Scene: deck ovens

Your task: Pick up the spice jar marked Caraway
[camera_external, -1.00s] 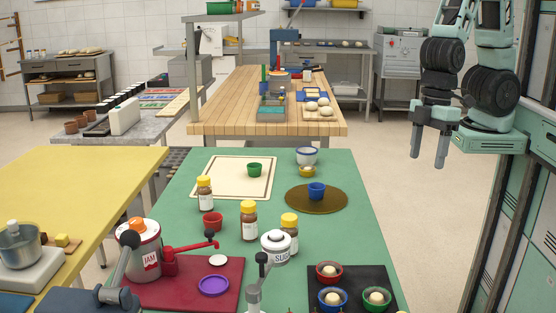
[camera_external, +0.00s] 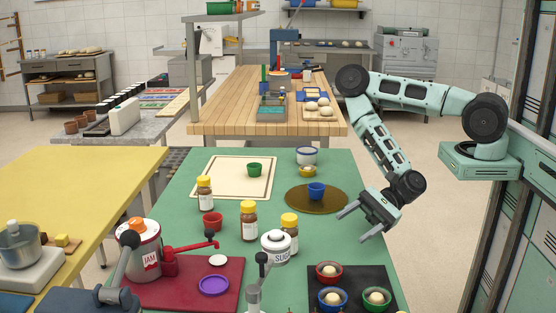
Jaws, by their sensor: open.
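Three spice jars with yellow lids and brown contents stand upright on the green table (camera_external: 345,166). One jar (camera_external: 205,193) is at the left near the cream board, one jar (camera_external: 249,221) is in the middle, and one jar (camera_external: 289,234) is at the right, partly hidden by the sugar container. Their labels are too small to read, so I cannot tell which is Caraway. My gripper (camera_external: 354,225) is open and empty, above the table's right edge, pointing left towards the jars and apart from them.
A white sugar container (camera_external: 276,247) stands close in front of the right jar. A red cup (camera_external: 212,222) sits between the left and middle jars. A blue cup (camera_external: 316,190) stands on a round brown mat (camera_external: 337,203). A dark tray (camera_external: 346,273) holds several bowls.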

